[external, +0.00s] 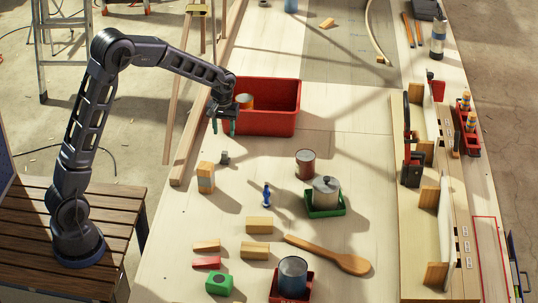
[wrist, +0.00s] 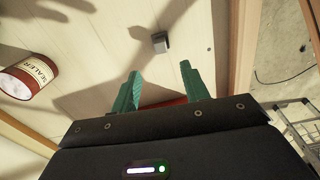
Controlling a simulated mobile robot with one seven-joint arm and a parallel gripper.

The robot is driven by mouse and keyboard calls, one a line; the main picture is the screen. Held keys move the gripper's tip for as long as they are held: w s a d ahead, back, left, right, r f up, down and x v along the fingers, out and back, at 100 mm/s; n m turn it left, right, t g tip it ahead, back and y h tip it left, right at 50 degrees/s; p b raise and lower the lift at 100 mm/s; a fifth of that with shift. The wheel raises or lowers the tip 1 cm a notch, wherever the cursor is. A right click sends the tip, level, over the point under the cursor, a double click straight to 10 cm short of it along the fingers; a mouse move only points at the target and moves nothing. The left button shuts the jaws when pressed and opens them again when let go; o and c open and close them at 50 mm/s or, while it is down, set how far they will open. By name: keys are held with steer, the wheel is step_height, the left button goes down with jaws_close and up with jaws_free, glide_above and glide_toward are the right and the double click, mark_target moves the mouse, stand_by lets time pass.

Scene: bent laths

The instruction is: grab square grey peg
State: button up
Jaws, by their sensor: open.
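The square grey peg (external: 224,158) is a small grey block standing on the pale bench top, just in front of the red bin. In the wrist view the peg (wrist: 160,42) lies beyond the fingertips, roughly in line with the space between them. My gripper (external: 222,126) hangs at the left front corner of the red bin, above the bench and behind the peg. Its two teal fingers (wrist: 158,80) are apart with nothing between them. It does not touch the peg.
The red bin (external: 268,132) holds an orange-topped can and stands close beside my gripper. A wooden block (external: 206,178) is left of the peg; a blue peg-like piece (external: 266,195) is to the front right. A sealer can (wrist: 28,77) stands farther right.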

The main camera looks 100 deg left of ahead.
steer(key=shift+s+a+f, duration=0.1)
steer(key=shift+a+f, duration=0.25)
steer(key=shift+f, duration=0.15)
glide_above(225, 152)
steer(key=f, duration=0.5)
steer(key=shift+s+a, duration=0.1)
steer(key=shift+a, duration=0.15)
steer(key=shift+d+f, duration=0.15)
steer(key=shift+f, duration=1.2)
steer(key=shift+d+f, duration=0.15)
steer(key=shift+f, duration=1.15)
jaws_close()
